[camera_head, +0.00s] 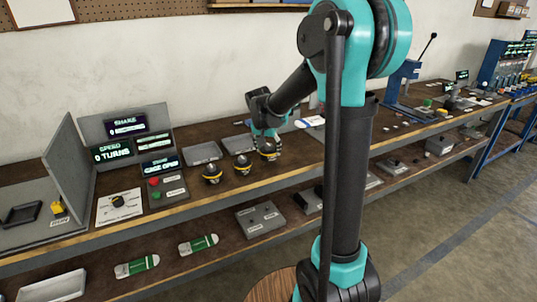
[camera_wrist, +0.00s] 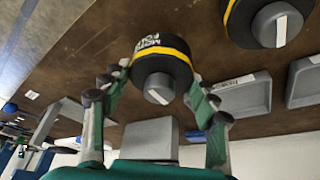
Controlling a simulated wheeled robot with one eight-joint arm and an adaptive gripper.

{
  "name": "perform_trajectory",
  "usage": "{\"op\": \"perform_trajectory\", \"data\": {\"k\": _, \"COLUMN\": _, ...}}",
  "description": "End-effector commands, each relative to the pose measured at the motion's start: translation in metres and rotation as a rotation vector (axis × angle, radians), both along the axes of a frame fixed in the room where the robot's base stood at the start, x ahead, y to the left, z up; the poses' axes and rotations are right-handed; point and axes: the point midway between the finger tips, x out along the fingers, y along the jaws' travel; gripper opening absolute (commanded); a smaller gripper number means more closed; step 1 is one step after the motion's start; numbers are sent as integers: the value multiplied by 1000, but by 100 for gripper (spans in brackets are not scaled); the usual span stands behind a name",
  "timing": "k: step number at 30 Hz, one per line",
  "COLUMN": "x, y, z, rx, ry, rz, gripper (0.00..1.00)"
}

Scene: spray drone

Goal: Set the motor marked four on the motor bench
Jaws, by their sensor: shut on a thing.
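My gripper (camera_head: 266,132) is over the wooden workbench, shut on a black motor (camera_head: 269,151) with a yellow band. In the wrist view the fingers (camera_wrist: 153,82) sit on either side of this motor (camera_wrist: 162,62), and its grey shaft points toward the camera. White lettering on its side is upside down and I cannot read it surely. Two similar motors stand to the left, one nearer (camera_head: 243,166) and one farther (camera_head: 211,174); their numbers are not readable. The test station (camera_head: 66,155) at the left has grey upright panels and displays reading "SHAKE", "0 TURNS" and "CAGE OPEN".
Shallow grey trays (camera_head: 203,152) lie behind the motors. A control box (camera_head: 165,188) with red and green buttons and a dial plate (camera_head: 119,206) stand before the displays. A yellow item (camera_head: 58,208) and a dark tray (camera_head: 21,214) are at far left. A blue press (camera_head: 402,85) stands right.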

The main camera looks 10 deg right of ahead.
Motion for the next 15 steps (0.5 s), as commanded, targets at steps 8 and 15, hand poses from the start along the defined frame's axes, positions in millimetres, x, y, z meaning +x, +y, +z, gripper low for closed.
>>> {"op": "perform_trajectory", "data": {"k": 8, "x": 0, "y": 0, "z": -24, "rx": 0, "ry": -1, "rz": 0, "gripper": 8}}
{"op": "perform_trajectory", "data": {"k": 15, "x": 0, "y": 0, "z": -25, "rx": 0, "ry": 0, "rz": 0, "gripper": 8}}
